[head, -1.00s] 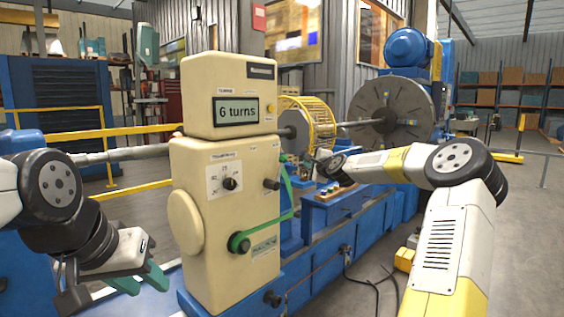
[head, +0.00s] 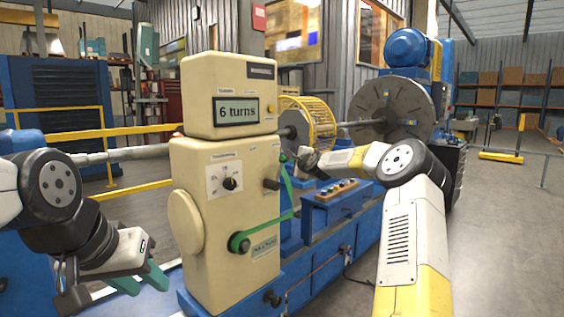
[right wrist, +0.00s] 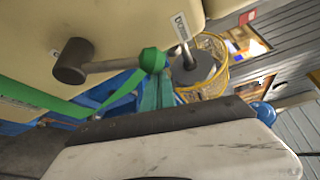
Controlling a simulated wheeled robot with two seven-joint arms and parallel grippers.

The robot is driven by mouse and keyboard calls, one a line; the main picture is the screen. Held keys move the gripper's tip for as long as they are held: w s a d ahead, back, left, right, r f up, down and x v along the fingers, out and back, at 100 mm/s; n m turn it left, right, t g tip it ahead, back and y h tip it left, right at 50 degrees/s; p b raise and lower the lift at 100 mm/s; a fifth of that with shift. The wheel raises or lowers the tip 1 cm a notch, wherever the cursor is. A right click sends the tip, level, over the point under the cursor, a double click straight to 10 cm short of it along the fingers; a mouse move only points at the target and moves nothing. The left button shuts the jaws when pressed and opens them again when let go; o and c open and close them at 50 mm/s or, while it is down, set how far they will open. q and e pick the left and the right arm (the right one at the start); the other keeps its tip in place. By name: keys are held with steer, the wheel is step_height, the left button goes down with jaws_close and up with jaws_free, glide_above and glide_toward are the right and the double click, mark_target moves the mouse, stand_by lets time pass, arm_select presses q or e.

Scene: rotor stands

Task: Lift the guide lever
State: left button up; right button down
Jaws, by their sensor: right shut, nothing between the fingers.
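The cream machine housing (head: 215,200) has a dark knob (head: 271,184) on its right side. In the right wrist view a lever (right wrist: 110,66) shows as a metal rod with a dark cylindrical end and a green ball (right wrist: 152,60). My right gripper (right wrist: 158,84) has its green fingers together and empty, just below the ball; I cannot tell whether they touch it. In the head view my right gripper (head: 290,160) is small and partly hidden beside the housing. My left gripper (head: 139,281) is at the lower left, fingers apart and empty, away from the lever.
A green band runs from a green wheel (head: 239,243) along the housing's right side. A blue box with buttons (head: 335,191) stands behind it. A yellow cage (head: 322,122) and a large grey disc (head: 388,112) are further back. Grey floor is free at the right.

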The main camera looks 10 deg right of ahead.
steer(key=shift+a, duration=0.1)
stand_by(0.3)
steer(key=s+a+r+n+t+y, duration=0.1)
steer(key=s+a+n+t+y, duration=0.1)
steer(key=s+a+n+t, duration=0.2)
steer(key=s+a+n, duration=0.2)
steer(key=a+n, duration=0.2)
steer(key=n, duration=0.2)
steer(key=shift+a+r+t, duration=0.15)
steer(key=shift+r+t, duration=0.1)
steer(key=shift+t, duration=0.05)
steer(key=shift+s+a+f+y, duration=0.1)
steer(key=shift+y, duration=0.2)
stand_by(0.4)
